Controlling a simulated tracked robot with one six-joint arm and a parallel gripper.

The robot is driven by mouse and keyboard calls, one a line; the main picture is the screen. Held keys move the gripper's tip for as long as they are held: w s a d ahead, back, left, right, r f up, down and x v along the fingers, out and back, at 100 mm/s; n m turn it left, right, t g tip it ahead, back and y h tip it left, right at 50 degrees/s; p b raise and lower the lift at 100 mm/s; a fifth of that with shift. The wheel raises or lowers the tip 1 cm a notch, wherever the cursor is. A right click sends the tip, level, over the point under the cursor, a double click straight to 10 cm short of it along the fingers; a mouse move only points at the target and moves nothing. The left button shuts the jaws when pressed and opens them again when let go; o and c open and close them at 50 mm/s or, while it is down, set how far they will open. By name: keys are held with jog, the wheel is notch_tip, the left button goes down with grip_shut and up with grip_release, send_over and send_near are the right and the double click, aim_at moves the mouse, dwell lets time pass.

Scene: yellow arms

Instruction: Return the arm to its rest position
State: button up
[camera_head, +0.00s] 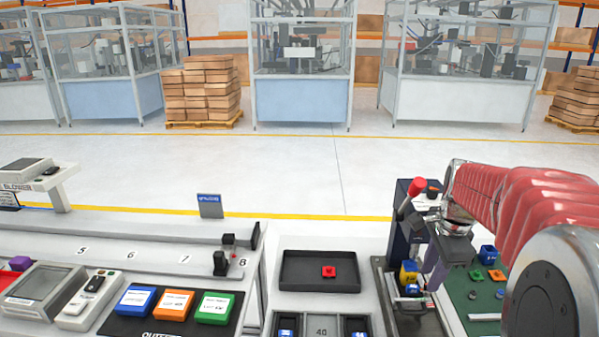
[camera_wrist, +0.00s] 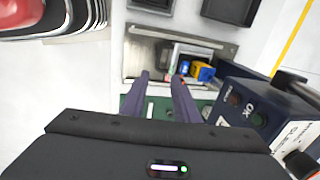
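My arm, with a red ribbed cover, reaches in from the right edge of the head view and bends over the bench on the right. My gripper shows in the wrist view (camera_wrist: 160,80), with its two dark purple fingers apart and no object visible between them. It points down over a fixture (camera_wrist: 195,60) that holds a blue and a yellow part. In the head view, the yellow part (camera_head: 408,273) sits at the fixture, just left of the dark fingers. My gripper's upper part is partly hidden there by the arm.
A dark machine (camera_wrist: 245,105) with OK lettering stands close to the right of my fingers in the wrist view. A black tray (camera_head: 290,285) holds a red part (camera_head: 329,271). A green board (camera_head: 458,298) carries small parts. Blue, orange and green boxes stand left.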

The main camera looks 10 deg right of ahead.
jog(key=s+a+r+n+t, duration=0.1)
jog(key=s+a+n, duration=0.7)
jog(key=a+n, duration=0.2)
jog(key=s+a+n+t, duration=0.2)
jog(key=s+a+n, duration=0.6)
jog(key=a+n, duration=0.2)
jog(key=shift+s+a+r+t, duration=0.2)
jog(key=shift+a+r+t, duration=0.15)
jog(key=shift+a, duration=0.8)
jog(key=shift+d, duration=0.15)
